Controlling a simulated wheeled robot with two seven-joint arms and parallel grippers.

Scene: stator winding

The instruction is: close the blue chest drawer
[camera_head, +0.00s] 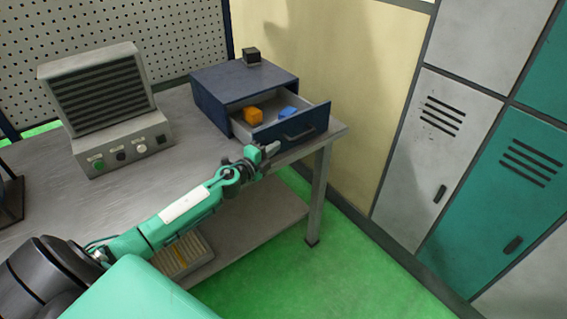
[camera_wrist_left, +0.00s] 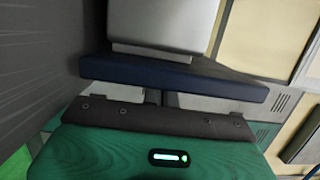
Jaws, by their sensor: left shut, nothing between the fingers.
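The blue chest (camera_head: 240,82) stands on the bench with its drawer pulled open toward the front right. The drawer front (camera_head: 302,126) has a grey handle (camera_head: 298,133). An orange block (camera_head: 253,115) and a blue block (camera_head: 288,113) lie inside the drawer. A black cube (camera_head: 251,55) rests on top of the chest. My left gripper (camera_head: 271,149) is shut and empty, just in front of and left of the handle. I cannot tell whether it touches the drawer front. In the left wrist view, a long dark-blue panel (camera_wrist_left: 175,76) lies ahead of the gripper.
A grey control box with a vent (camera_head: 125,150) stands on the bench (camera_head: 55,205) left of the chest. A cream wall (camera_head: 335,70) and lockers (camera_head: 430,140) are to the right. The green floor (camera_head: 340,270) by the bench is clear.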

